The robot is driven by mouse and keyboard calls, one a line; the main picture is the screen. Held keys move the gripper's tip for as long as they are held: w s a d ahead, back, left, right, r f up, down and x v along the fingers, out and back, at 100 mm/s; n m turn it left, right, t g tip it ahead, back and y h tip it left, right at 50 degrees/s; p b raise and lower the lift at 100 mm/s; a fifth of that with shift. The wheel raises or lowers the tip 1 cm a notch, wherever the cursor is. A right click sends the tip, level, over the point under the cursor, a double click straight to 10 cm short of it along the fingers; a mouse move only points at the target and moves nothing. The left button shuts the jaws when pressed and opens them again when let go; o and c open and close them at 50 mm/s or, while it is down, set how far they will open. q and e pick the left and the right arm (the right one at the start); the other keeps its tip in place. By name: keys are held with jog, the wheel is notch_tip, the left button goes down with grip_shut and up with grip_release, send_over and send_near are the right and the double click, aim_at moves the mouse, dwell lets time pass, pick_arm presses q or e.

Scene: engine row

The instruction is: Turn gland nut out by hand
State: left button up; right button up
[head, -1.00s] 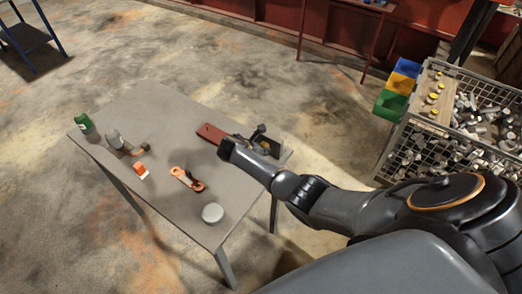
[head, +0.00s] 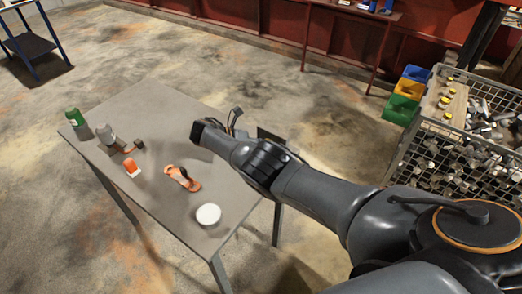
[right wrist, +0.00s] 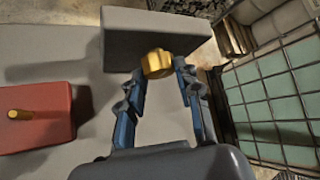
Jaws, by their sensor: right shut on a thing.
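In the right wrist view the gland nut (right wrist: 158,63) is a brass-yellow piece at the near edge of a grey block (right wrist: 150,28). My right gripper (right wrist: 162,74) has its blue-and-dark fingers on either side of the nut, shut on it. The nut's lower side and the finger contacts are partly hidden. A red block (right wrist: 32,120) with a brass pin (right wrist: 19,114) lies left of the gripper. My left gripper is not in view.
A wire crate of metal parts (head: 430,150) stands at the right.

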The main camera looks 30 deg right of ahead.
jog(key=shift+w+d+r, duration=0.1)
jog(key=shift+d+r, duration=0.05)
jog(key=shift+d, duration=0.15)
jog(key=o, duration=0.9)
jog(key=shift+o, duration=1.3)
jog(key=shift+d, duration=0.1)
jog(key=shift+f, duration=0.2)
jog(key=shift+a+r, duration=0.15)
jog(key=shift+a, duration=0.15)
jog(key=v, duration=1.1)
jog(key=shift+a, duration=0.15)
jog(key=shift+w, duration=0.1)
